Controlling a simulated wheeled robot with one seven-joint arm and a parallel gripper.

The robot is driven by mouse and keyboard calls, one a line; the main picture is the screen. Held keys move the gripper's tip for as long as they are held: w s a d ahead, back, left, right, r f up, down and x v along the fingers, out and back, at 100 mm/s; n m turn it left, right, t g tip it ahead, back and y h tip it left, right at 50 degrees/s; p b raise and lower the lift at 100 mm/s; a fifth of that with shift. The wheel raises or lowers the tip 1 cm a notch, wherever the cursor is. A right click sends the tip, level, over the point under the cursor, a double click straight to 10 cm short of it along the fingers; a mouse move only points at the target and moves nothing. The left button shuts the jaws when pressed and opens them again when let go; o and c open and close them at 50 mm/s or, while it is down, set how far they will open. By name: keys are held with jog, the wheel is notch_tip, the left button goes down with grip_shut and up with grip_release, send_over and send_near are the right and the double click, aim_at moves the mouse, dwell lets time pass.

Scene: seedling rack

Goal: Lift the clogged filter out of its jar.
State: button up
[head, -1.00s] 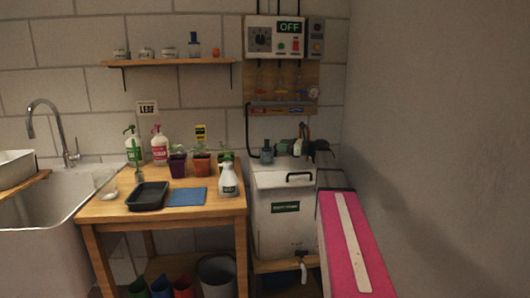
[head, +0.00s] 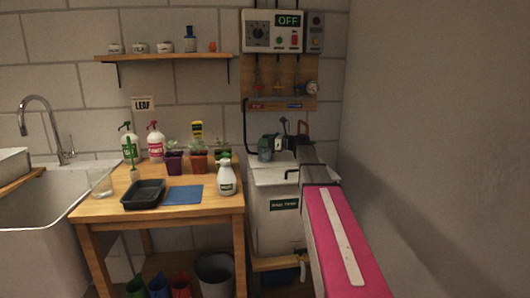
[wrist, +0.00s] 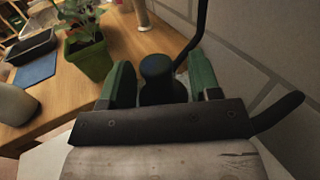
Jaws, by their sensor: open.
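A dark round-topped piece (wrist: 157,72), which looks like the filter's top, stands between my fingers in the wrist view. In the head view a dark teal jar (head: 264,149) stands on the white tank (head: 285,225). My gripper (wrist: 162,80) is open, with one green finger on each side of the dark piece. I cannot tell whether either finger touches it. In the head view my gripper (head: 279,144) is at the jar's right side. The lower part of the filter and jar is hidden behind my gripper.
A black pipe (wrist: 196,35) and the wall are close to my gripper.

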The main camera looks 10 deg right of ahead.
grip_shut()
